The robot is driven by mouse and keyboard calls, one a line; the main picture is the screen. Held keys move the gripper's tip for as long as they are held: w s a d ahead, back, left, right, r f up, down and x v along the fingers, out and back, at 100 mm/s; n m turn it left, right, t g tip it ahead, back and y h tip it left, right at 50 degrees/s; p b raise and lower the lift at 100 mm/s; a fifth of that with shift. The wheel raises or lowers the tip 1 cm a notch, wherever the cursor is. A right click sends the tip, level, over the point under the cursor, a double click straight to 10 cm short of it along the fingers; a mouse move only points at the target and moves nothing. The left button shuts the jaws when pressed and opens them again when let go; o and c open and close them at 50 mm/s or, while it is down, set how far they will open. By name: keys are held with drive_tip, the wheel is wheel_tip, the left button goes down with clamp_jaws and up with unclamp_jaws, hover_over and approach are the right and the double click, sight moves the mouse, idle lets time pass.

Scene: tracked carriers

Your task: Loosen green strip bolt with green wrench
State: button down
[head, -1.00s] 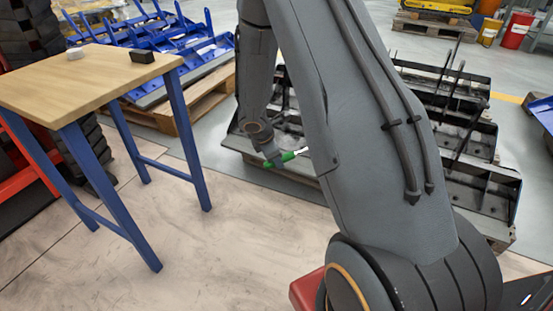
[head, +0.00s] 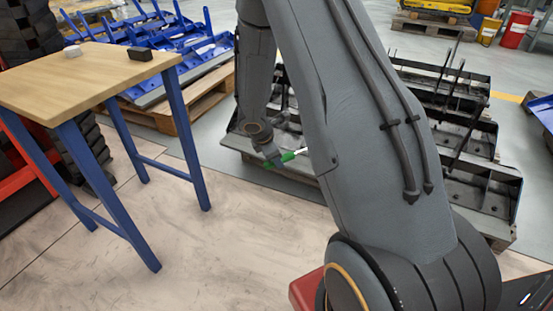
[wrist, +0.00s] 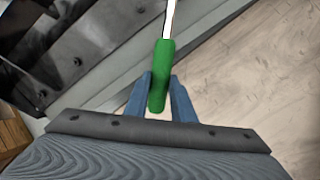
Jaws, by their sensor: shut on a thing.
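The green wrench shows in the wrist view with its green handle (wrist: 161,62) between my fingers and its pale metal shaft running up out of the picture. My gripper (wrist: 161,78) is shut on the handle. In the head view the wrench (head: 287,157) is a small green piece with a pale shaft, pointing right from my gripper (head: 272,162) and going behind my arm. The wrench's far end is hidden. I cannot make out a green strip or its bolt in either view.
Black metal frames on a pallet (head: 452,135) stand behind my arm. In the wrist view a dark metal strip (wrist: 85,52) with bolt heads lies at left. A wooden table (head: 85,80) with blue legs stands at left, bearing a black block (head: 142,56). The floor between is clear.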

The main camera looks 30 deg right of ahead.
drive_tip(key=shift+w+d+f+b, duration=0.1)
drive_tip(key=shift+f+b, duration=0.35)
idle(1.0)
drive_tip(key=c, duration=2.1)
unclamp_jaws()
clamp_jaws()
